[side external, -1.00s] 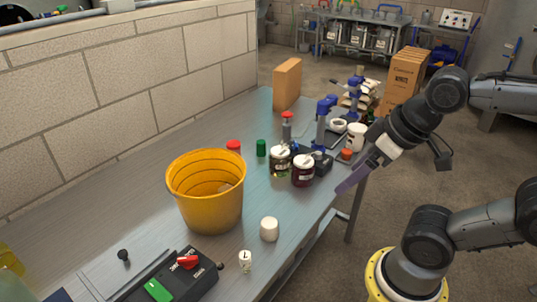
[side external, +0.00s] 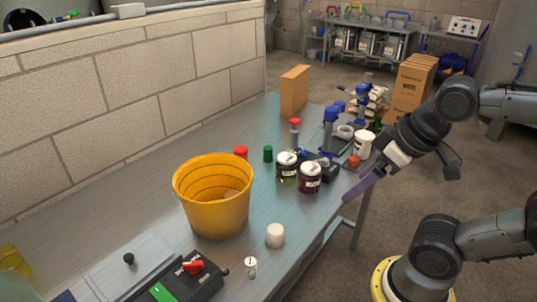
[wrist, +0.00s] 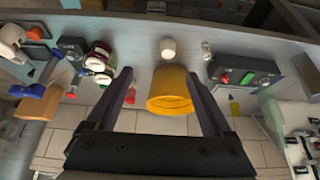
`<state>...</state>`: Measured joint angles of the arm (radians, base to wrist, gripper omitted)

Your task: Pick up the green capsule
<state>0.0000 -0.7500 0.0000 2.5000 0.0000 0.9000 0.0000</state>
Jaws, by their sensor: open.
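The green capsule (side external: 267,154) is a small dark green cylinder standing upright on the metal bench in the side view, behind the yellow bucket and left of two dark jars. I cannot make it out for certain in the wrist view. My gripper (side external: 346,199) is at the bench's right edge in the side view, to the right of the jars and well apart from the capsule. In the wrist view my gripper (wrist: 157,77) has its two fingers spread wide, with nothing held between them.
A yellow bucket (side external: 212,204) stands mid-bench, with a red-capped item (side external: 240,153) behind it. A white cylinder (side external: 275,235) and a control box (side external: 193,277) are nearer.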

